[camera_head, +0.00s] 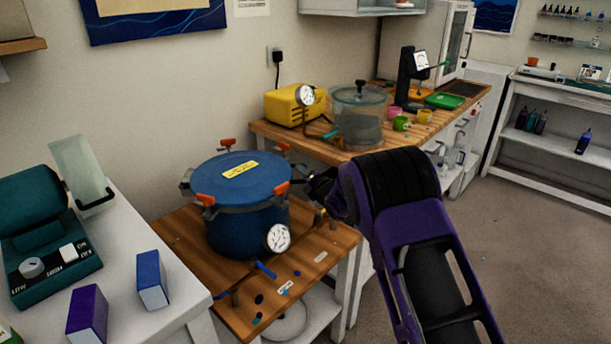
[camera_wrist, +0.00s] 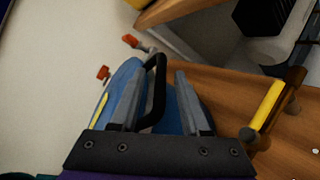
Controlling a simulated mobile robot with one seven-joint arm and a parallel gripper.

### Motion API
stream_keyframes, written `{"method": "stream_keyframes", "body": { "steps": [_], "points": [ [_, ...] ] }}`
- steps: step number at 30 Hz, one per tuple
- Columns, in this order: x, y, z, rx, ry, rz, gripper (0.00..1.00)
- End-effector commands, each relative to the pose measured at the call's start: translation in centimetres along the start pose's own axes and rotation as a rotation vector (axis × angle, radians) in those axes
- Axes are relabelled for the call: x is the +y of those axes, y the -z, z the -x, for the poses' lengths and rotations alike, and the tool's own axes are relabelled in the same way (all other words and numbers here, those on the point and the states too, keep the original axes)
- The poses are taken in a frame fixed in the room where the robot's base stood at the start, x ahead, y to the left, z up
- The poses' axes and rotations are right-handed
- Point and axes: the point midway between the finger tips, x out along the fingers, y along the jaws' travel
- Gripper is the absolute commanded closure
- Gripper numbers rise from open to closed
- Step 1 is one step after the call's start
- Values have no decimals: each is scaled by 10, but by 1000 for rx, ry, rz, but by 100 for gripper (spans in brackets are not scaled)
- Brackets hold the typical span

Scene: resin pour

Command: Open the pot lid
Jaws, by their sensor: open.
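The pot (camera_head: 245,228) is a blue pressure pot on a small wooden table. Its flat blue lid (camera_head: 222,182) has a yellow label and sits level on the rim. Orange-tipped clamps (camera_head: 283,189) stand around the lid's edge. My gripper (camera_head: 318,190) is at the pot's right side, close to the rim, partly hidden behind my own wrist in the head view. In the wrist view my gripper (camera_wrist: 155,70) is open. A black handle (camera_wrist: 158,90) shows between its two fingers, with the blue pot behind. Whether the fingers touch the handle I cannot tell.
A pressure gauge (camera_head: 277,238) and blue-handled valve (camera_head: 265,269) are at the pot's front. A yellow bar (camera_wrist: 266,106) lies right of my fingers. A yellow pump (camera_head: 285,108) and clear chamber (camera_head: 359,115) stand on the bench behind. A white table (camera_head: 130,300) is at left.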

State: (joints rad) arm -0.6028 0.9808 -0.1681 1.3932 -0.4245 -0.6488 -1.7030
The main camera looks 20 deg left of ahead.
Motion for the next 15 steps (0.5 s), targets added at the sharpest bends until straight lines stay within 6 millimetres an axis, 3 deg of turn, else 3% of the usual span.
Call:
{"method": "stream_keyframes", "body": {
  "steps": [5,13,15],
  "points": [
    [0,0,0,0,0,0,54],
    [0,0,0,0,0,0,99],
    [0,0,0,0,0,0,100]
  ]
}}
